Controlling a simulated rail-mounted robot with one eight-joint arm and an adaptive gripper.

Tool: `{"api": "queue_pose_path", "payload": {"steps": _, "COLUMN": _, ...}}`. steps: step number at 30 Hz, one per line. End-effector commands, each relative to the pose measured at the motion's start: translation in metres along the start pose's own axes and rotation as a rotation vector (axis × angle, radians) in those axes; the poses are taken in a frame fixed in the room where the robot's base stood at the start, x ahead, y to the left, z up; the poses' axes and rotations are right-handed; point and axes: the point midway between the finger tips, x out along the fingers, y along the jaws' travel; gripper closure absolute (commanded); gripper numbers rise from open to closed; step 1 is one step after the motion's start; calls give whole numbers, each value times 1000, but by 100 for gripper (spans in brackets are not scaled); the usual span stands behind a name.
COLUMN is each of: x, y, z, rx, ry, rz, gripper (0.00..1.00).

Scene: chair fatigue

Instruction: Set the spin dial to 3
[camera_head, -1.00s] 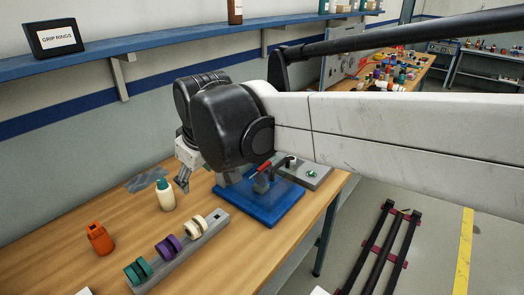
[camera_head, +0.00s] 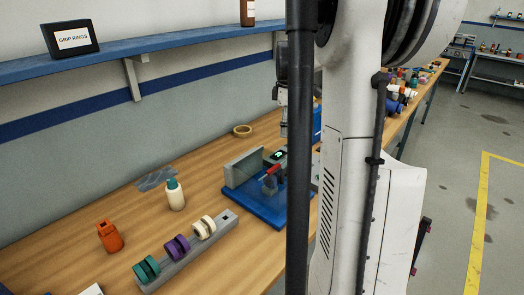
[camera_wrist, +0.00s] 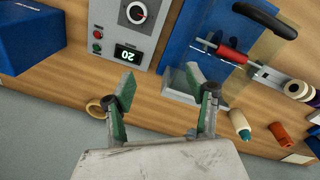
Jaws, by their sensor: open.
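The spin dial (camera_wrist: 137,12) is a round dark knob with a red mark, set in a pale ring on a grey control panel (camera_wrist: 108,16) at the top of the wrist view. A lit display (camera_wrist: 127,54) sits below it, and I cannot be sure of the dial's setting. My gripper (camera_wrist: 162,85) is open and empty, its two green-padded fingers apart, with the dial up and left of the space between them and not touching. In the head view the panel is mostly hidden behind my arm, and the fingertips are hard to make out.
A blue fixture base (camera_head: 262,207) with a red-handled clamp (camera_wrist: 231,53) stands beside the panel. A blue box (camera_wrist: 28,42) lies on its other side. A tape roll (camera_head: 242,131), white bottle (camera_head: 175,195), orange bottle (camera_head: 109,236) and ring holder (camera_head: 187,259) share the bench.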

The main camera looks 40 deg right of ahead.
Motion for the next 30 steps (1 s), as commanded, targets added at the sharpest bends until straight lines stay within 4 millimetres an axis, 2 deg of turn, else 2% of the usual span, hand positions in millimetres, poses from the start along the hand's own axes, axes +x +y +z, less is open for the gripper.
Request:
{"api": "queue_pose_path", "payload": {"steps": 1, "x": 8, "y": 14, "z": 14, "rx": -10, "ry": -5, "rz": -14, "gripper": 48}}
{"api": "queue_pose_path", "payload": {"steps": 3, "x": 16, "y": 28, "z": 30, "rx": -32, "ry": -10, "rz": -34, "gripper": 48}}
{"api": "queue_pose_path", "payload": {"steps": 9, "x": 30, "y": 47, "z": 56, "rx": -71, "ry": -14, "rz": -66, "gripper": 48}}
{"api": "queue_pose_path", "payload": {"steps": 14, "x": 39, "y": 48, "z": 59, "rx": -77, "ry": -14, "rz": -71, "gripper": 48}}
{"api": "queue_pose_path", "payload": {"steps": 17, "x": 51, "y": 47, "z": 59, "rx": -77, "ry": -14, "rz": -71, "gripper": 48}}
{"api": "queue_pose_path", "payload": {"steps": 30, "x": 130, "y": 42, "z": 60, "rx": -76, "ry": -14, "rz": -70, "gripper": 48}}
